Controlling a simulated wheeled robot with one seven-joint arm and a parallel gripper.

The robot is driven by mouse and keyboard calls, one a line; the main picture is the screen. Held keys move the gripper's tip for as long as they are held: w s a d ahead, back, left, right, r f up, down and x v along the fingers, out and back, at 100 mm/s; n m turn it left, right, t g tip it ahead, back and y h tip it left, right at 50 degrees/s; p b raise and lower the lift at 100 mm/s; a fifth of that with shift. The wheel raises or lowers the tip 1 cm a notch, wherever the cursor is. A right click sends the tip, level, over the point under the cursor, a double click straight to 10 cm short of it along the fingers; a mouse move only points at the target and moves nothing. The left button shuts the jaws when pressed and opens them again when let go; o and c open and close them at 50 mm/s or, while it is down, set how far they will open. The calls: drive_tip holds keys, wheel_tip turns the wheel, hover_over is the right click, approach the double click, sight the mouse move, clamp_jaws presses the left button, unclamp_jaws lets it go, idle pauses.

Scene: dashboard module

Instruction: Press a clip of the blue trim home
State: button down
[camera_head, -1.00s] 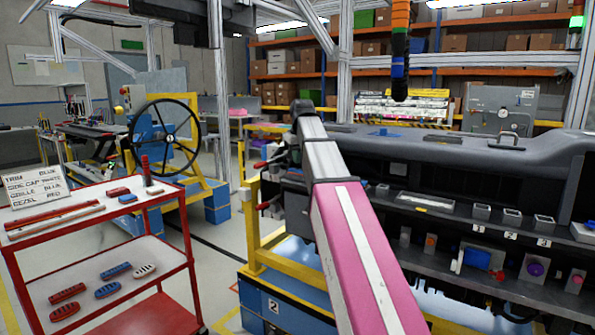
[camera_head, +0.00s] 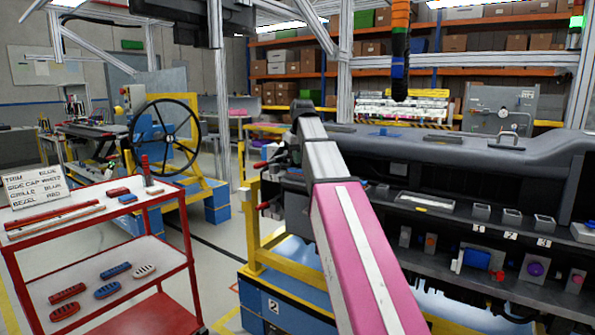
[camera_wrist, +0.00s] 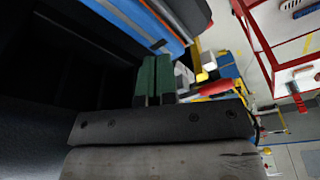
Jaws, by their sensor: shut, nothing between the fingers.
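A long blue strip (camera_wrist: 140,20), which looks like the blue trim, runs slantwise across the top of the wrist view with a thin orange edge beside it. My gripper (camera_wrist: 154,62) shows there as green fingers held together and empty, with the tips close to the strip's lower edge. I cannot tell whether they touch it. The clips cannot be made out. In the head view the dashboard (camera_head: 465,155) stands at the right. My pink and white arm hides its left end, and my fingertips and the strip there are not clearly visible.
A red cart (camera_head: 150,201) at left holds red, blue and white parts and a card (camera_head: 35,186) reading trim blue. A yellow frame (camera_head: 262,262) stands by the dashboard's left end. Small bins (camera_head: 512,216) line the dashboard shelf. Floor between cart and frame is clear.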

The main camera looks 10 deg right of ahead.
drive_tip(key=shift+f, duration=1.25)
idle(3.6)
wheel_tip(320, 180, up, 8)
idle(1.0)
